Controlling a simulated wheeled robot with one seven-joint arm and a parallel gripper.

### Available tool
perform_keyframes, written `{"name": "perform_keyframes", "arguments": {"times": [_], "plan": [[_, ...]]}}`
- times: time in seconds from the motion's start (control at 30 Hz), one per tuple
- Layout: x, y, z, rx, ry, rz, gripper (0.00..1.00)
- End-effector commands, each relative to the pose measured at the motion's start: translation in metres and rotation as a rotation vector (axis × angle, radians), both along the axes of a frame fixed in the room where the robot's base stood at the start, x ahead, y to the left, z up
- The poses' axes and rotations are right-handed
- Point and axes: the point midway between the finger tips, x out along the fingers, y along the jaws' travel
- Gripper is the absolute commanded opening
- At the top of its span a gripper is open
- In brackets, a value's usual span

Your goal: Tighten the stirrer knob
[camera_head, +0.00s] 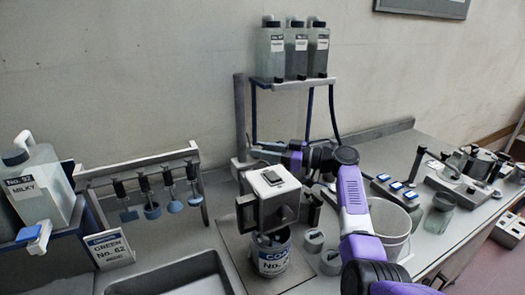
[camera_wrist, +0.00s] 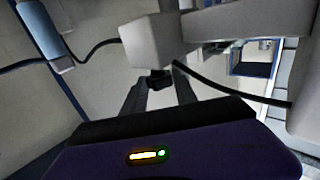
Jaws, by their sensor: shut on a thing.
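The stirrer is a pale box-shaped head (camera_head: 270,197) on a stand, above a can with a blue and white label (camera_head: 273,258). In the wrist view a pale stirrer part (camera_wrist: 155,42) is close in front of my gripper (camera_wrist: 160,90). The small dark stirrer knob (camera_wrist: 160,77) sits between the two fingers, below that part, and my gripper is shut on it. In the head view my purple hand (camera_head: 291,159) is behind the stirrer head. The fingertips and the knob are hidden there. I cannot tell how tight the knob is.
A white bucket (camera_head: 392,228) stands right of the stirrer, beside my arm. A rack with hanging stirring tools (camera_head: 150,185) is at the left. Bottles (camera_head: 296,52) stand on a raised shelf behind. A dark cable (camera_wrist: 230,95) passes near the fingers. Small jars crowd the bench.

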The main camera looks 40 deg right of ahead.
Motion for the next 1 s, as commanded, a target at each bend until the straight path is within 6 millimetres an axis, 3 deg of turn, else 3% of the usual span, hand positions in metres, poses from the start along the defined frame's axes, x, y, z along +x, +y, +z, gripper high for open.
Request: {"name": "perform_keyframes", "arguments": {"times": [0.57,0.6,0.67,1.0], "plan": [[-0.0017,0.0011,0.0005,0.001,-0.002,-0.089,0.00],[-0.0016,0.0010,0.0005,0.001,-0.002,-0.089,0.42],[-0.0016,0.0010,0.0005,0.001,-0.002,-0.089,0.54],[-0.0025,0.0007,0.0001,0.001,-0.002,-0.089,0.56]]}}
